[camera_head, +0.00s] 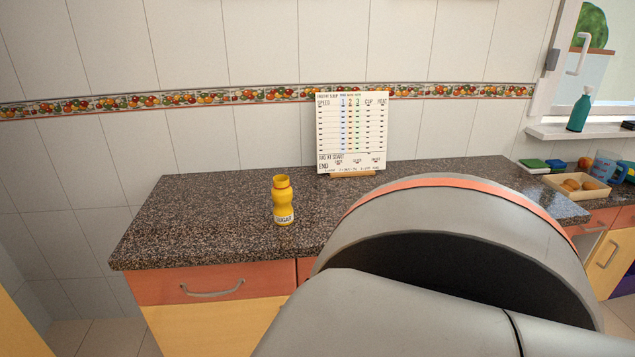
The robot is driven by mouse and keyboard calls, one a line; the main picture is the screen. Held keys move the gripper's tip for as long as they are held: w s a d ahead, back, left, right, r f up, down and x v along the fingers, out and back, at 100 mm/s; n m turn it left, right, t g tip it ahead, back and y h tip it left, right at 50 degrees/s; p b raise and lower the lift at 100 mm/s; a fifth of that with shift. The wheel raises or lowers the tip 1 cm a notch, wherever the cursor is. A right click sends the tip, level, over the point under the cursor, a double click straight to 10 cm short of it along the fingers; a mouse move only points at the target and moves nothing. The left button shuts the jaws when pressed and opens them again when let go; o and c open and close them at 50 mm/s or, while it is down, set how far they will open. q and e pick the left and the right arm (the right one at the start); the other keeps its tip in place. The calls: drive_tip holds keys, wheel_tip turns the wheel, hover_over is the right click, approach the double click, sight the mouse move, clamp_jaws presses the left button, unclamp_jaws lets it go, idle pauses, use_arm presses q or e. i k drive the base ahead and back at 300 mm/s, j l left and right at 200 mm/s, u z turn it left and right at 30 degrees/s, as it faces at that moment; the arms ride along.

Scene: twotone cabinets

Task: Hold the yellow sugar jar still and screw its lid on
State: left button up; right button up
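The yellow sugar jar (283,202) stands upright on the speckled dark counter (190,215), left of the picture's middle. Its front label reads SUGAR. No lid shows on the visible part of the counter. My large grey arm links fill the lower right and hide part of the counter behind them. Neither of my grippers is in view, and nothing touches the jar.
A white chart board (351,133) stands on a small wooden stand behind the jar. At the right are a tray of bread (577,186), a blue measuring jug (606,166) and green pads (534,164). A green bottle (579,110) stands on the sill. The counter left of the jar is clear.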

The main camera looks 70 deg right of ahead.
sight(282, 196)
drive_tip(key=z, duration=1.9)
